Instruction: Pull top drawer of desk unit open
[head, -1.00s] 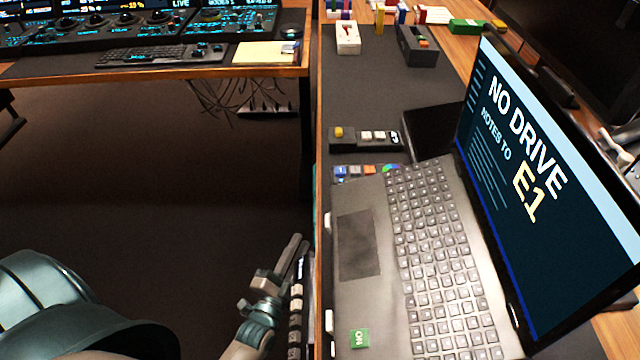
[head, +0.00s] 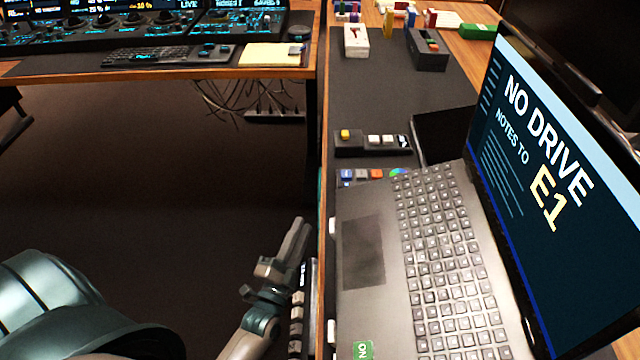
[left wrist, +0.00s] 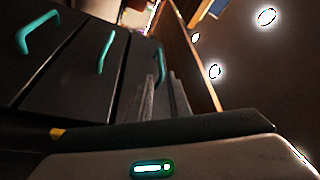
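The desk unit (left wrist: 75,85) fills the left of the left wrist view, its dark drawer fronts side by side in this tilted picture. Teal handles show on the far-left front (left wrist: 40,32) and the middle front (left wrist: 104,52). In the head view my left gripper (head: 297,240) is beside the desk's left edge. My right gripper is not in view.
A laptop (head: 365,250) stands on the wooden desk (head: 322,240), close to its left edge. Small button panels (head: 372,143) lie behind it. Another desk with a keyboard (head: 165,55) is at the far left. The floor (head: 140,170) between is clear.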

